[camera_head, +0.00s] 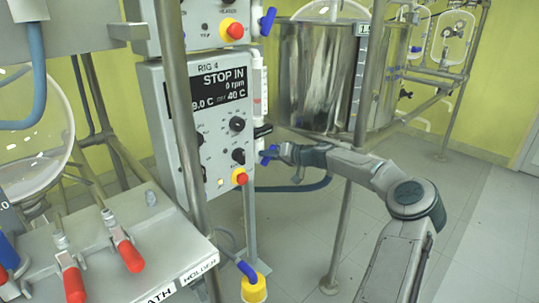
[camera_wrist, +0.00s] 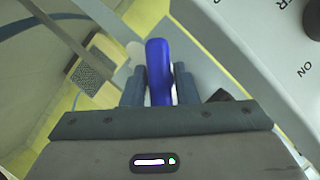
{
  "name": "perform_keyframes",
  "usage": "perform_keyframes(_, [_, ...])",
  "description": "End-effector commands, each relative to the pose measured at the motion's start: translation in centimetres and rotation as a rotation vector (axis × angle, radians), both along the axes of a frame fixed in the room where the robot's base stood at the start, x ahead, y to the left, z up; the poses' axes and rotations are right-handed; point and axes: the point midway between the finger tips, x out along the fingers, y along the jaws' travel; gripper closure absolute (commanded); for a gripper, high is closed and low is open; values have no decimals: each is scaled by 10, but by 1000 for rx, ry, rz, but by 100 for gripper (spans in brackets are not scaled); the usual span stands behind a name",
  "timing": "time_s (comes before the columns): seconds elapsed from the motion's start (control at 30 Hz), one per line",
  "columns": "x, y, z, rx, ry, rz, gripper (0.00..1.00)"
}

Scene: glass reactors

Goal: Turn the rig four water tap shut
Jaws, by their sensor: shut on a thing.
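The rig 4 control box (camera_head: 207,125) stands left of the middle in the head view, with a display reading STOP IN, 0 rpm. A blue tap handle (camera_head: 268,155) sticks out at its lower right side; I take it as the rig four water tap. My gripper (camera_head: 280,152) reaches it from the right. In the wrist view the blue handle (camera_wrist: 159,72) stands between the two fingers of my gripper (camera_wrist: 160,88), which are shut on it. The tap's body is hidden, and I cannot tell how far the tap is turned.
Another blue tap (camera_head: 268,20) sits higher, beside the upper box. A black lever (camera_head: 262,131) is just above my gripper. A metal post (camera_head: 362,90) and steel vessel (camera_head: 318,75) stand close behind my arm. Floor at right is clear.

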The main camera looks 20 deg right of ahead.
Motion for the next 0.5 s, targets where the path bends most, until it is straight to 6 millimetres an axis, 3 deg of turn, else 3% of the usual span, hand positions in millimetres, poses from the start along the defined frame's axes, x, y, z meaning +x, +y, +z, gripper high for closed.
perform_keyframes(0.5, [0,-1,1,455,165,-2,96])
